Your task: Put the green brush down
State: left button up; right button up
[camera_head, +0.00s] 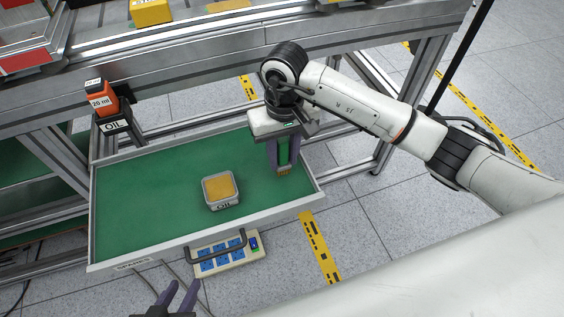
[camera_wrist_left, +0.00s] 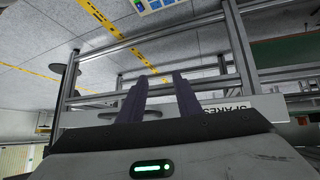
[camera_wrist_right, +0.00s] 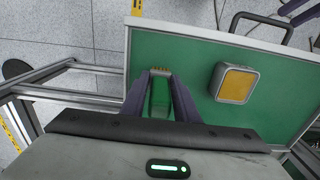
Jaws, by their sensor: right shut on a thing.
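My right gripper (camera_head: 284,168) is shut on the green brush (camera_head: 283,153), holding it over the right part of the green-floored drawer (camera_head: 140,190). The brush is upright, with its yellow-tan bristles pointing down. Whether the bristles touch the drawer floor I cannot tell. In the right wrist view the brush (camera_wrist_right: 160,94) shows between the two purple fingers, bristle end at their tips. My left gripper (camera_head: 178,296) is low at the bottom edge of the head view, outside the drawer. In the left wrist view its fingers (camera_wrist_left: 160,82) are apart and empty.
A grey tin with a yellow top (camera_head: 220,188), marked OIL, stands in the drawer left of the brush. The drawer's left part is clear. An orange bottle (camera_head: 101,101) stands behind its left corner. A power strip (camera_head: 226,254) lies below the drawer's front.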

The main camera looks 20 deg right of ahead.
aim_at(283, 164)
jog(key=shift+f, duration=1.6)
jog(key=o, duration=1.1)
jog(key=shift+r, duration=0.1)
notch_tip(283, 164, up, 12)
jog(key=shift+r, duration=0.1)
